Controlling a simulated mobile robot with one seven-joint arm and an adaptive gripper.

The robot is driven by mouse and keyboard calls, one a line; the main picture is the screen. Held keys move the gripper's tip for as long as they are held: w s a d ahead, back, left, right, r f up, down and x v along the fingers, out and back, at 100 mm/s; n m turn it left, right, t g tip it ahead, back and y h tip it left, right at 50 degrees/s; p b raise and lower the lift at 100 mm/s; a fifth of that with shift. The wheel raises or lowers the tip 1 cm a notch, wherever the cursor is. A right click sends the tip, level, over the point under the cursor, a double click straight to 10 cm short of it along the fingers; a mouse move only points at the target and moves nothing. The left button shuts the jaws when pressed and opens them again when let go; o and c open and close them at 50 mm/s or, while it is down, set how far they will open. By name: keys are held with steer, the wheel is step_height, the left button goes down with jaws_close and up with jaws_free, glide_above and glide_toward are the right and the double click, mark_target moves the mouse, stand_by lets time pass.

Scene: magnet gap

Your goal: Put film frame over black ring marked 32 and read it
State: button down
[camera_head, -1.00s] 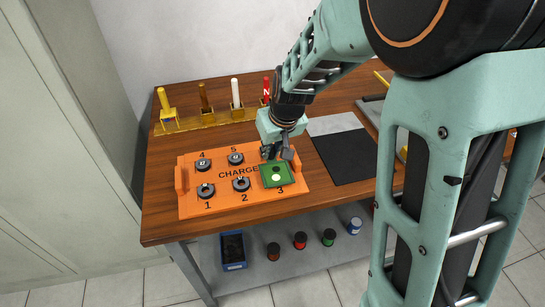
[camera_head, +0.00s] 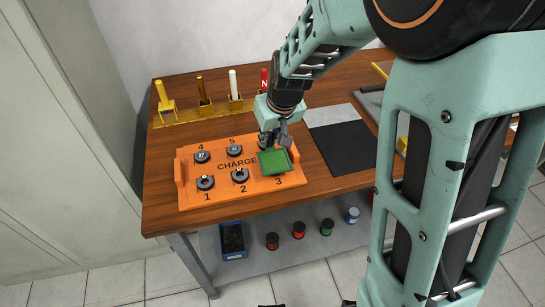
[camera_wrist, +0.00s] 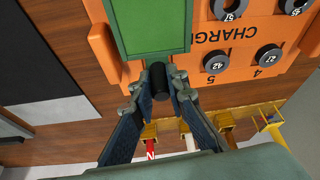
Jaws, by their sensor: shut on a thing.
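The film frame (camera_head: 274,162) is a green square with a flat green film, above station 3 of the orange board. It also fills the top of the wrist view (camera_wrist: 150,28). My gripper (camera_head: 271,138) is shut on the frame's black handle, which sits between the fingers in the wrist view (camera_wrist: 158,82). The frame looks raised a little off the board. Black rings lie at stations 1 (camera_head: 205,183), 2 (camera_head: 240,175), 4 (camera_head: 202,156) and 5 (camera_head: 234,150). In the wrist view, one ring reads 57 and station 5's reads 42. I read no 32; any ring under the frame is hidden.
The orange board (camera_head: 190,205) has raised end handles. A yellow rack (camera_head: 185,118) with upright rods stands behind it. A black mat (camera_head: 345,147) lies to the right. Jars and a blue bin (camera_head: 233,238) are on the lower shelf.

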steer(key=shift+r+p, duration=1.4)
steer(key=shift+r, duration=0.9)
